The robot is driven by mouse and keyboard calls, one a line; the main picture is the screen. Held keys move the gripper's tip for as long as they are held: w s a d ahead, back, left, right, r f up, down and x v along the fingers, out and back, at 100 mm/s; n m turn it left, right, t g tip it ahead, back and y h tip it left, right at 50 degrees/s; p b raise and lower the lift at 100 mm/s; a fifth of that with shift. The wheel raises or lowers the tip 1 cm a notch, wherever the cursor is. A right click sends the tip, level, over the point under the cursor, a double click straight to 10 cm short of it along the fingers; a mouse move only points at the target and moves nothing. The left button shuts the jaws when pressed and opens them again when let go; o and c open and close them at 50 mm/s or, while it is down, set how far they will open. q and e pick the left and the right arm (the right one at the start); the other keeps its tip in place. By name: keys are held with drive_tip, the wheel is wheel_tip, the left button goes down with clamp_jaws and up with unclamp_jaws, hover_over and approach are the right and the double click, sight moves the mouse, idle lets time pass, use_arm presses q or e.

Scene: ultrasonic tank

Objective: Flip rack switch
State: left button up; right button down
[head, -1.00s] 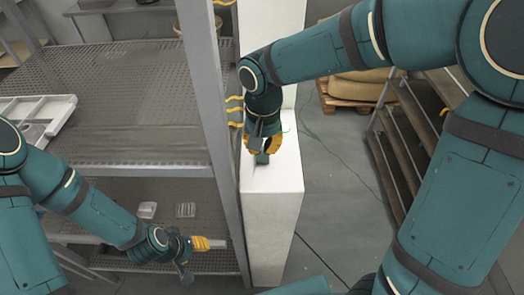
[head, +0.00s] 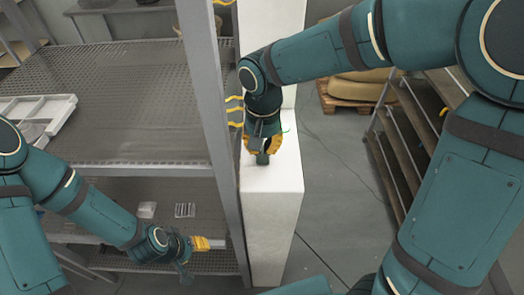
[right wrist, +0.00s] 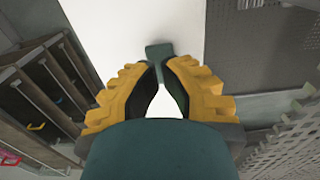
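My right gripper (head: 263,147) points down at the white top of a tall narrow unit (head: 272,178), beside the metal rack post. A small dark green-grey piece (head: 262,159) shows just below its fingers, and may be the switch. In the right wrist view, this piece (right wrist: 158,50) has a flat square end and a thin stem by the fingertips (right wrist: 161,65). The yellow fingers lean close together with a narrow gap; whether they grip the stem is unclear. My left gripper (head: 208,243) is at lower left, seen side-on, pointing right by the lower shelf, with nothing visibly held.
A metal rack (head: 215,110) with perforated shelves stands on the left. A white divided tray (head: 45,108) lies on its upper shelf, and small clear items (head: 185,210) on a lower one. Another shelf unit (head: 395,150) stands right. Grey floor (head: 340,200) is open between.

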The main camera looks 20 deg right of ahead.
sight(263, 158)
drive_tip(key=shift+f+b, duration=1.25)
drive_tip(key=shift+f, duration=0.45)
idle(0.7)
drive_tip(key=shift+r, duration=0.15)
drive_tip(key=shift+r+p, duration=2.85)
drive_tip(key=shift+r, duration=0.6)
